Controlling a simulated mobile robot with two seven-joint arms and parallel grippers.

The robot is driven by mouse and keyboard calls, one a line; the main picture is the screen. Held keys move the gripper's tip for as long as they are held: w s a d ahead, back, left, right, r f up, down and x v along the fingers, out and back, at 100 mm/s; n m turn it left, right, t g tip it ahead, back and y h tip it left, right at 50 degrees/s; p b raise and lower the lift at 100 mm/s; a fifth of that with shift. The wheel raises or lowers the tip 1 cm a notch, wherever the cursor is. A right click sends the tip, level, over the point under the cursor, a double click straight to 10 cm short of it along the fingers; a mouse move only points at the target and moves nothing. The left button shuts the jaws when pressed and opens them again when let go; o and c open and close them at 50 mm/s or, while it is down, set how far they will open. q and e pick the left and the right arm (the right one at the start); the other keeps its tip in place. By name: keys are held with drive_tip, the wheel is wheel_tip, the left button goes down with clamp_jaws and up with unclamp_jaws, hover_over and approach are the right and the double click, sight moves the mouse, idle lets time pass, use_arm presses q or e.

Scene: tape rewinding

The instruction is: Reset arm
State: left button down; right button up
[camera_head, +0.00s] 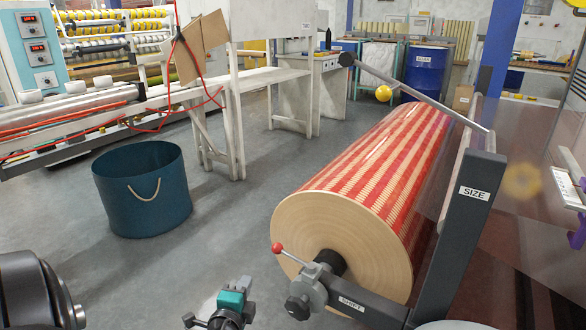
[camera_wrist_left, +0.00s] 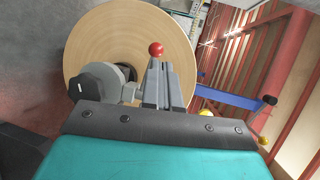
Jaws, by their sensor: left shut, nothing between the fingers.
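A large roll (camera_head: 375,175) with red and cream stripes lies on a dark stand labelled SIZE (camera_head: 474,192). Its pale round end faces me and also shows in the left wrist view (camera_wrist_left: 110,45). At that end are a grey clamp (camera_head: 306,290), a red-knobbed lever (camera_head: 278,248) and an arm labelled SHAFT (camera_head: 352,304). My left gripper (camera_head: 245,284) is at the bottom of the head view, left of the clamp. Its fingers (camera_wrist_left: 160,68) are together and empty in the left wrist view; the red knob (camera_wrist_left: 156,48) appears just beyond them. My right gripper is not seen.
A teal bucket (camera_head: 142,188) stands on the grey floor to the left. A white bench (camera_head: 240,85) and a roller machine (camera_head: 75,110) are behind it. A bar with a yellow ball (camera_head: 383,93) stretches above the roll. Floor between bucket and roll is clear.

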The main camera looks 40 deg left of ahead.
use_arm(q)
drive_tip(key=s+d+f+n+g+h, duration=0.2)
drive_tip(key=d+f+n+h, duration=0.1)
drive_tip(key=d, duration=0.5)
drive_tip(key=s+d+f+n+g+h, duration=0.1)
drive_tip(key=s+d+f+n+h, duration=0.15)
drive_tip(key=d, duration=0.55)
drive_tip(key=s+d+r+n+h, duration=0.1)
drive_tip(key=d+r+n+h, duration=0.15)
drive_tip(key=d, duration=0.45)
drive_tip(key=s+d+r+n+h, duration=0.1)
drive_tip(key=d+r+h, duration=0.25)
drive_tip(key=d, duration=0.35)
drive_tip(key=s+a+r+y+p, duration=0.1)
drive_tip(key=a+r+p, duration=0.2)
drive_tip(key=r+p, duration=1)
drive_tip(key=p, duration=0.4)
drive_tip(key=shift+s, duration=0.15)
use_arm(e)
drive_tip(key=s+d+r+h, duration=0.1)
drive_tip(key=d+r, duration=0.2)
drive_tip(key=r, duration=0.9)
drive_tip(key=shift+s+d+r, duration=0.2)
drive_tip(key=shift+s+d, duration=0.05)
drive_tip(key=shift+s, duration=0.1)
